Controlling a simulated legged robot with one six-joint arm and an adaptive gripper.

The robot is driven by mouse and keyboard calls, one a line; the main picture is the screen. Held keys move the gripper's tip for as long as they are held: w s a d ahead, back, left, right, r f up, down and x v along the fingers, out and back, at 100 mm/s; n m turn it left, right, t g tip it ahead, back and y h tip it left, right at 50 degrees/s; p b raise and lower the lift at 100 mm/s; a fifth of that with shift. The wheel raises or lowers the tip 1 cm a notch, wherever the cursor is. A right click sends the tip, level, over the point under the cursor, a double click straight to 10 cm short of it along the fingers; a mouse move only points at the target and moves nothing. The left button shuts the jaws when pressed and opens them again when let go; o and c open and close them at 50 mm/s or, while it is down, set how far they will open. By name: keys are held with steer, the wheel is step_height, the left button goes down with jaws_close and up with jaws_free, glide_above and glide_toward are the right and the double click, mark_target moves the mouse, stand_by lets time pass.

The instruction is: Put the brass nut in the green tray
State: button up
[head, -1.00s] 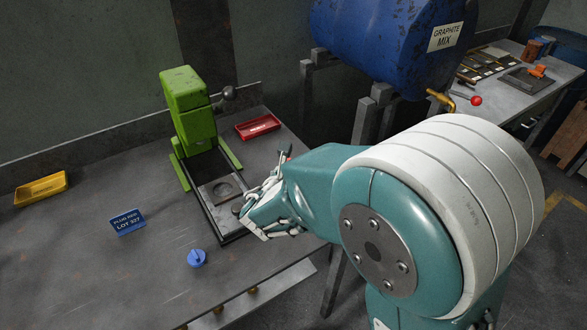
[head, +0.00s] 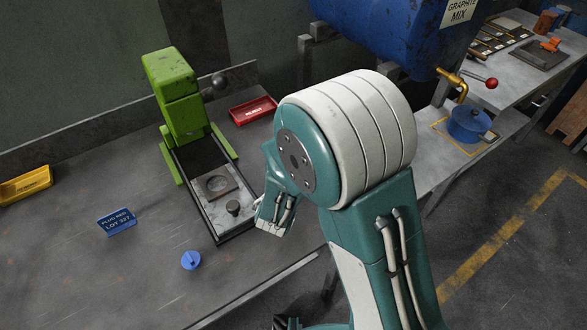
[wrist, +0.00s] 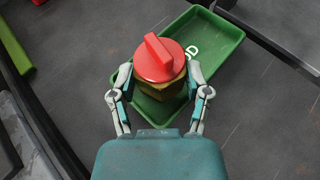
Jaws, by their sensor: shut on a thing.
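In the wrist view, my gripper (wrist: 159,76) is shut on the brass nut (wrist: 154,91), a yellow-brown piece mostly hidden under a red knob with a raised bar (wrist: 159,57). The green tray (wrist: 219,50), with white lettering partly covered, lies below the nut. The nut overlaps the tray's near-left part in the picture; I cannot tell its height above the tray floor. In the head view, my wrist is right of the green press's base. The fingers are not clear there, and the nut and green tray do not show.
The green press (head: 170,78) stands on the grey bench, with a small grey knobbed piece (head: 233,208) on its plate. A red tray (head: 253,109), yellow tray (head: 24,186), blue sign (head: 116,221) and blue knob (head: 191,260) are around it. A blue pot (head: 468,125) sits on the right bench.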

steer(key=shift+a, duration=0.15)
steer(key=o, duration=1.3)
steer(key=shift+o, duration=0.2)
steer(key=v, duration=1.2)
steer(key=shift+r, duration=0.15)
